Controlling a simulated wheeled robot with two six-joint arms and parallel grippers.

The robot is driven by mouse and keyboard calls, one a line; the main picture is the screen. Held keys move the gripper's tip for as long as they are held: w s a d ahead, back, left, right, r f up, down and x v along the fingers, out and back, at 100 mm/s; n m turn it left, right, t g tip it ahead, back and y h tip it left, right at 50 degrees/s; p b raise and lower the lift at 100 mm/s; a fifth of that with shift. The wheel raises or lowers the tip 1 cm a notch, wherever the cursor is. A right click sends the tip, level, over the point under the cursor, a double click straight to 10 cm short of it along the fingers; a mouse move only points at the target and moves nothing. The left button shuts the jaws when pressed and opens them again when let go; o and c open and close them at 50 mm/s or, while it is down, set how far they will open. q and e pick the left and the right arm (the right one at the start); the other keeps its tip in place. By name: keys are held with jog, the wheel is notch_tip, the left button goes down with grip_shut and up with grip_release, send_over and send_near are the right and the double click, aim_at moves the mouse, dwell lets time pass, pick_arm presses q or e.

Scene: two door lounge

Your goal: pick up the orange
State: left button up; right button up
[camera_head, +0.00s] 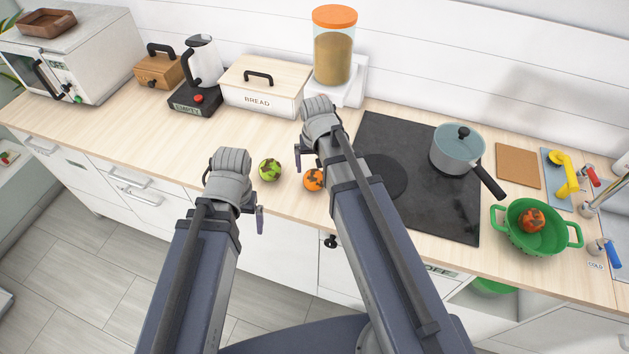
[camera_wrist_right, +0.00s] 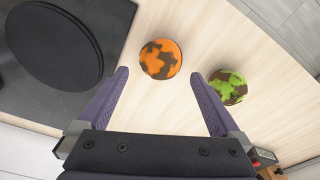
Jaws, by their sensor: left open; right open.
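The orange (camera_head: 313,180), a round fruit with dark brown patches, lies on the wooden counter near its front edge, left of the cooktop. It also shows in the right wrist view (camera_wrist_right: 160,59), just beyond the fingertips and roughly centred between them. My right gripper (camera_wrist_right: 158,75) is open and empty, facing the orange; in the head view its fingers (camera_head: 300,163) are near the orange, partly hidden by the arm. My left gripper (camera_head: 259,218) is open, left of the orange at the counter's front edge; its other finger is hidden.
A green patched fruit (camera_head: 270,169) lies left of the orange, also in the wrist view (camera_wrist_right: 228,87). The black cooktop (camera_head: 440,205) with a pot (camera_head: 457,150) is right. A green colander (camera_head: 508,228) holds a reddish patched fruit (camera_head: 531,220). A bread box (camera_head: 262,90) stands behind.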

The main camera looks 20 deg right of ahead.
aim_at(315, 174)
jog(key=shift+w+f+b, duration=0.15)
jog(key=shift+f+b, duration=0.9)
jog(key=shift+f, duration=0.15)
jog(key=shift+w+f+b, duration=0.2)
jog(key=shift+f+b, duration=0.9)
jog(key=shift+f, duration=0.05)
jog(key=shift+w+f+b, duration=0.15)
jog(key=shift+f+b, duration=0.9)
jog(key=shift+f, duration=0.15)
jog(key=shift+r, duration=0.1)
jog(key=shift+c, duration=0.2)
jog(key=c, duration=1.3)
jog(key=shift+r, duration=0.1)
notch_tip(315, 174, up, 10)
jog(key=p, duration=1)
jog(key=shift+s+d, duration=0.1)
